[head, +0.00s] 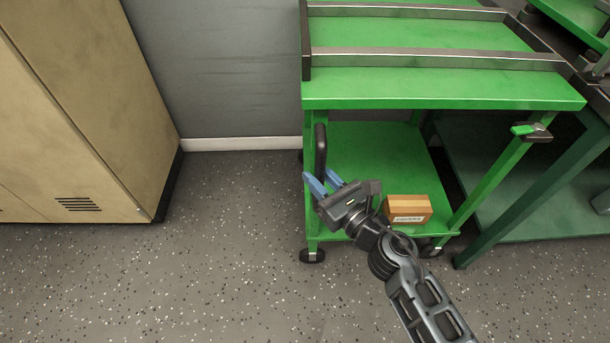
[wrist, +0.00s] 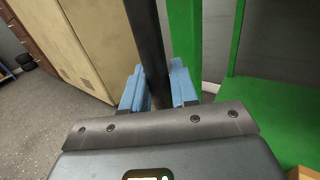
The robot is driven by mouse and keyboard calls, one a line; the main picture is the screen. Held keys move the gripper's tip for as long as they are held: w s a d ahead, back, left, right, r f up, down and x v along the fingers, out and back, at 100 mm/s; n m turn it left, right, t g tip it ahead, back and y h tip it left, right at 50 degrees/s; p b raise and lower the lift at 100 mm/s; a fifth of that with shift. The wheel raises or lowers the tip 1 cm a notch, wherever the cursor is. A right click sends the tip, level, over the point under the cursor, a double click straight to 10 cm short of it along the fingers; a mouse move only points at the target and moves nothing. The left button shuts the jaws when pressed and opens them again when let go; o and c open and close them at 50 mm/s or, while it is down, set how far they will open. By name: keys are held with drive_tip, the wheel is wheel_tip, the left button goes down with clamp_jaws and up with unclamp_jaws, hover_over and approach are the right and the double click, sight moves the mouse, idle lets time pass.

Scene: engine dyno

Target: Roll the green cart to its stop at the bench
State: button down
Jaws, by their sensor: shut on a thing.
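The green cart (head: 440,88) stands on casters against the grey wall, with two metal rails across its top and a lower shelf. A black upright handle (head: 320,150) is on its left front leg. My gripper (head: 314,182) is at the lower part of this handle. In the wrist view, the blue fingers (wrist: 159,88) are on both sides of the black handle (wrist: 148,40), shut on it. The dark green bench (head: 525,190) stands right beside the cart on the right. A small latch with a green tab (head: 530,130) is at the cart's right front corner. The stop itself I cannot make out.
A small cardboard box (head: 408,208) with a label lies on the cart's lower shelf. A beige cabinet (head: 75,110) stands at the left. Speckled floor (head: 220,240) is clear between the cabinet and the cart and in front.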

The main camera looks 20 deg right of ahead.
drive_tip(key=shift+s+d+f, duration=0.1)
drive_tip(key=shift+d, duration=0.3)
drive_tip(key=c, duration=1)
unclamp_jaws()
drive_tip(key=shift+s, duration=0.1)
drive_tip(key=shift+b+v, duration=0.45)
drive_tip(key=shift+v, duration=3.35)
drive_tip(key=shift+a, duration=0.1)
